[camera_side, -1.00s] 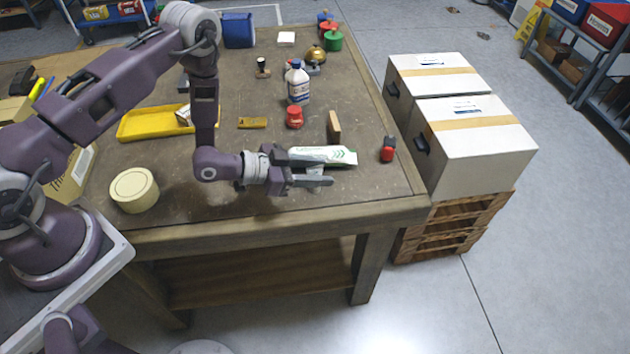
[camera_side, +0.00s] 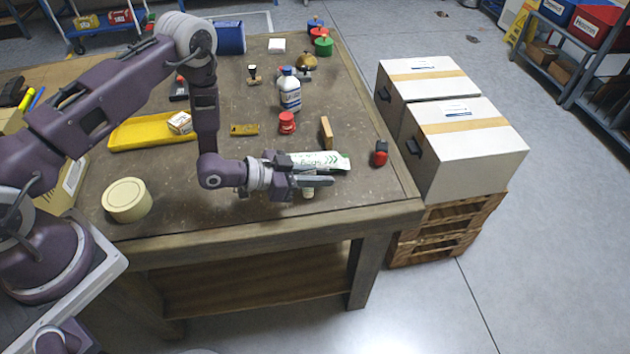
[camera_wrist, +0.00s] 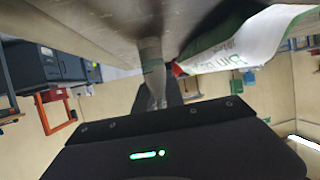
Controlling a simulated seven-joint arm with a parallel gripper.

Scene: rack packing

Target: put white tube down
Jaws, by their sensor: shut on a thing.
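The small white tube (camera_side: 308,191) shows partly below my gripper's fingers in the side view. It looks roughly upright close to the tabletop, but I cannot tell whether it touches. My gripper (camera_side: 318,181) is shut on it, low over the table near the front edge. In the wrist view a pale tube-like piece (camera_wrist: 151,55) stands at the fingers, and most of it is hidden. A larger white-and-green printed tube (camera_side: 325,161) lies just behind my fingers. It also fills the upper right of the wrist view (camera_wrist: 245,42).
A red-and-dark item (camera_side: 381,154) and a wooden block (camera_side: 326,132) stand right and behind. A round cream container (camera_side: 127,200) is left. The front strip is clear.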

